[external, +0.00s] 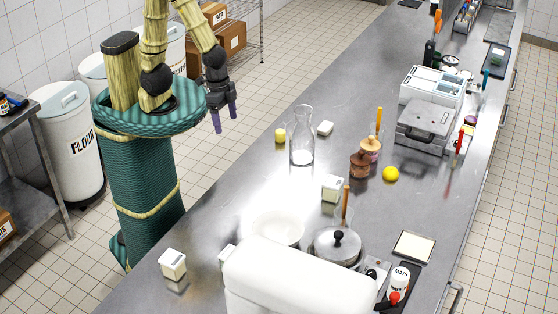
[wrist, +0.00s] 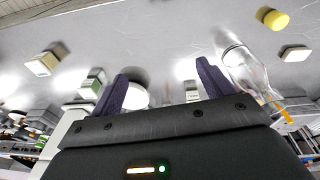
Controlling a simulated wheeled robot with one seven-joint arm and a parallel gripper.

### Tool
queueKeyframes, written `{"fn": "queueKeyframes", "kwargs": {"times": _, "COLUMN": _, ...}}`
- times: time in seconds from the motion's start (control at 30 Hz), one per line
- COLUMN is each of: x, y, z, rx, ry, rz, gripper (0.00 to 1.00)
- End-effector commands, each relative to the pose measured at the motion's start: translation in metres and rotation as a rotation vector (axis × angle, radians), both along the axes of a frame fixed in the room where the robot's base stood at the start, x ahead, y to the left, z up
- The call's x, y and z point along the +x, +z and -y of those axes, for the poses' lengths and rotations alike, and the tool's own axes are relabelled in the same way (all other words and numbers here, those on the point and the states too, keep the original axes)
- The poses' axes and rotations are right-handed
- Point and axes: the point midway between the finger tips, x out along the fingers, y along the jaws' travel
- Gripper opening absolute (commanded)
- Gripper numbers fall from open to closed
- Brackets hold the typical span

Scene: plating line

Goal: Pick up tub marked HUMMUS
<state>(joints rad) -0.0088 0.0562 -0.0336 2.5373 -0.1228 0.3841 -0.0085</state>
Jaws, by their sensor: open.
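Several small white tubs stand on the steel counter, and I cannot read HUMMUS on any of them. In the external view one tub (external: 172,264) is at the near left, one (external: 332,188) is mid-counter, one (external: 325,128) is behind the glass carafe, and one (external: 228,255) is partly hidden by a white appliance. The wrist view shows white tubs at the left (wrist: 44,63), beside it (wrist: 92,84) and at the right (wrist: 295,53). My gripper (external: 225,118) is open and empty, left of the counter and apart from every tub; its fingers also show in the wrist view (wrist: 162,72).
A clear glass carafe (external: 302,138) and a yellow item (external: 280,135) stand near the counter's left edge. A white bowl (external: 278,230), a lidded pot (external: 338,246) and the white appliance (external: 290,278) crowd the near end. Bare counter lies left of the mid-counter tub.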

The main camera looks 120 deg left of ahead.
Motion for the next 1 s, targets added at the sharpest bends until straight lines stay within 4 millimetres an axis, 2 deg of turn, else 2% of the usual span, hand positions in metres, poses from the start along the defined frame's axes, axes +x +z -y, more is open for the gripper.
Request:
{"fn": "queueKeyframes", "kwargs": {"times": 0.03, "x": 0.0, "y": -0.015, "z": 0.009, "rx": -0.034, "ry": 0.041, "rz": -0.041, "gripper": 0.8}}
{"fn": "queueKeyframes", "kwargs": {"times": 0.1, "x": 0.0, "y": -0.031, "z": 0.025, "rx": -0.096, "ry": 0.113, "rz": -0.104, "gripper": 0.8}}
{"fn": "queueKeyframes", "kwargs": {"times": 0.4, "x": 0.005, "y": -0.088, "z": 0.112, "rx": -0.397, "ry": 0.46, "rz": -0.407, "gripper": 0.8}}
{"fn": "queueKeyframes", "kwargs": {"times": 0.57, "x": 0.014, "y": -0.108, "z": 0.161, "rx": -0.566, "ry": 0.654, "rz": -0.579, "gripper": 0.8}}
{"fn": "queueKeyframes", "kwargs": {"times": 0.8, "x": 0.043, "y": -0.13, "z": 0.228, "rx": -0.828, "ry": 0.957, "rz": -0.836, "gripper": 0.8}}
{"fn": "queueKeyframes", "kwargs": {"times": 0.9, "x": 0.06, "y": -0.135, "z": 0.249, "rx": -0.928, "ry": 1.079, "rz": -0.929, "gripper": 0.8}}
{"fn": "queueKeyframes", "kwargs": {"times": 1.0, "x": 0.072, "y": -0.137, "z": 0.262, "rx": -0.997, "ry": 1.162, "rz": -0.989, "gripper": 0.8}}
